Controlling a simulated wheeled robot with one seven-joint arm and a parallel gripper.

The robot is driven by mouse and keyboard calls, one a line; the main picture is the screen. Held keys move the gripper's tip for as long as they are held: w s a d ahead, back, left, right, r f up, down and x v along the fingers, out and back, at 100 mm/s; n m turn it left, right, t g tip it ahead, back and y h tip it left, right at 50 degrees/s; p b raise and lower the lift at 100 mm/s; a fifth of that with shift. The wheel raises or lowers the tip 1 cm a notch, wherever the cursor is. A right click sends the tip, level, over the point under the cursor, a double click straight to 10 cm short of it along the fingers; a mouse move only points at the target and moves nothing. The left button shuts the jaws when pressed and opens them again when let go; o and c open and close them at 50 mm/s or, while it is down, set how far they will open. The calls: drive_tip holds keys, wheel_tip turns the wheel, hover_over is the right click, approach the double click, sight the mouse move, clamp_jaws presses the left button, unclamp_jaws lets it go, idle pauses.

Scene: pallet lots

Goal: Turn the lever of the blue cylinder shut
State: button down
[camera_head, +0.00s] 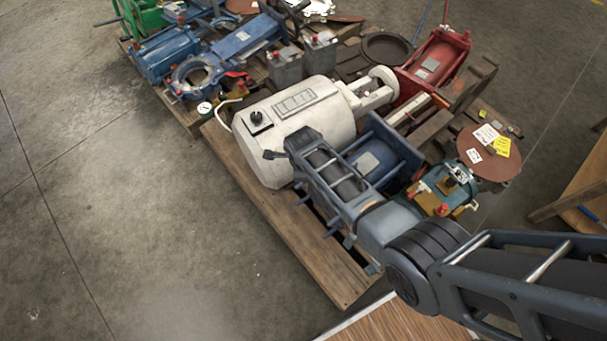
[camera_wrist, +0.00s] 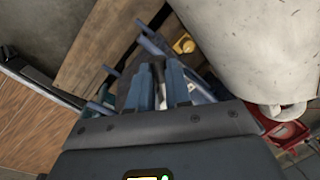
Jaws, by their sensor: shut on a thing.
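The blue cylinder (camera_head: 374,160) lies on the pallet in the head view, partly covered by my arm. In the wrist view, blue parts (camera_wrist: 204,84) beside and beyond my fingers look like part of it. My gripper (camera_wrist: 159,70) has its two fingers close together, with a narrow pale thing between them. It is shut on that thing, which is probably the lever, though its outline is mostly hidden by the fingers. In the head view my arm reaches in from the lower right, and the fingertips are hidden.
A large white cylindrical machine (camera_head: 297,115) stands close beside my wrist; it also shows in the wrist view (camera_wrist: 250,40). A yellow fitting (camera_wrist: 184,45) lies beyond my fingers. A red machine (camera_head: 435,62) and a blue-green valve unit (camera_head: 441,188) stand nearby. The floor at left is clear.

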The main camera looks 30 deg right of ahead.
drive_tip(key=shift+w+d+m, duration=0.1)
drive_tip(key=shift+w+m, duration=0.1)
drive_tip(key=shift+m, duration=0.2)
idle(0.3)
drive_tip(key=c, duration=1.1)
unclamp_jaws()
drive_tip(key=shift+o, duration=0.2)
wheel_tip(320, 180, up, 8)
drive_tip(key=s+p, duration=0.1)
drive_tip(key=p, duration=0.1)
drive_tip(key=shift+a+f, duration=0.15)
drive_tip(key=shift+a, duration=0.2)
